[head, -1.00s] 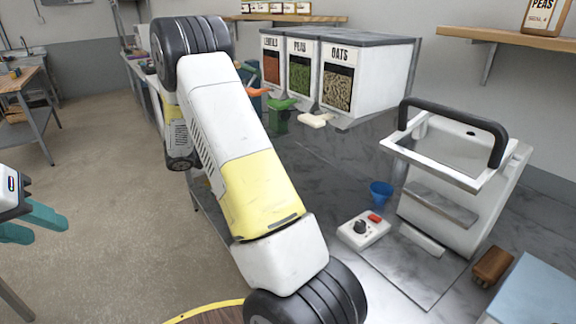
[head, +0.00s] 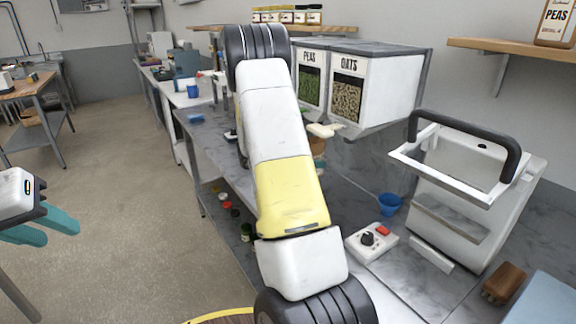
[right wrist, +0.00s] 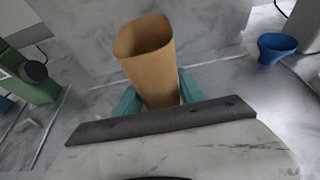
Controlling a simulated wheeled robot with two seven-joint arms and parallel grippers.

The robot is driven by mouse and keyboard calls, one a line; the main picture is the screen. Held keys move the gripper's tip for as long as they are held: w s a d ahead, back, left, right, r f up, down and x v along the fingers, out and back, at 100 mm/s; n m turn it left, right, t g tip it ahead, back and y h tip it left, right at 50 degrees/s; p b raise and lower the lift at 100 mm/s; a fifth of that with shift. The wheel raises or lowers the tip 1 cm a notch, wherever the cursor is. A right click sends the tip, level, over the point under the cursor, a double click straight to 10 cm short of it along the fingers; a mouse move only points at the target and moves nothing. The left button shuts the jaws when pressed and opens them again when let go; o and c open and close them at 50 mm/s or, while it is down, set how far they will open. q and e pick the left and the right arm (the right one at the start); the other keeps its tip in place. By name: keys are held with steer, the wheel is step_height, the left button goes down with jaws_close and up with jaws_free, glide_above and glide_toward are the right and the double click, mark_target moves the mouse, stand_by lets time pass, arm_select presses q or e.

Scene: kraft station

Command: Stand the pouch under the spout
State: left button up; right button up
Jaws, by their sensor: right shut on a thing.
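My right gripper (right wrist: 160,95) has its teal fingers on either side of a brown kraft pouch (right wrist: 152,72), which is open at the top and slightly tilted in the right wrist view. In the head view a sliver of brown (head: 318,147), apparently the pouch, shows beside my right arm, below and near the cream oats spout (head: 323,130). My left gripper (head: 42,228) is open and empty at the left edge.
A white machine with a black handle (head: 470,190) stands to the right.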

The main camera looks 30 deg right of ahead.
steer(key=shift+s+d+f, duration=0.1)
steer(key=shift+d+f, duration=0.05)
steer(key=shift+f, duration=0.75)
steer(key=shift+d+f, duration=0.1)
steer(key=shift+f, duration=0.8)
steer(key=shift+f, duration=0.1)
steer(key=o, duration=1.4)
steer(key=shift+c, duration=0.2)
steer(key=shift+a+r, duration=0.2)
steer(key=shift+a, duration=0.05)
steer(key=w+v, duration=0.1)
steer(key=v, duration=1)
steer(key=s+a+r+m+t+y, duration=0.2)
steer(key=s+a+r+m+y, duration=0.5)
steer(key=s+a, duration=0.5)
steer(key=s+a+r+m+t+y, duration=0.3)
steer(key=s+a+r+m+y, duration=0.5)
steer(key=s+a+m, duration=0.3)
steer(key=shift+s+a+r+y, duration=0.3)
steer(key=shift+s+a+r, duration=0.4)
steer(key=shift+s, duration=0.5)
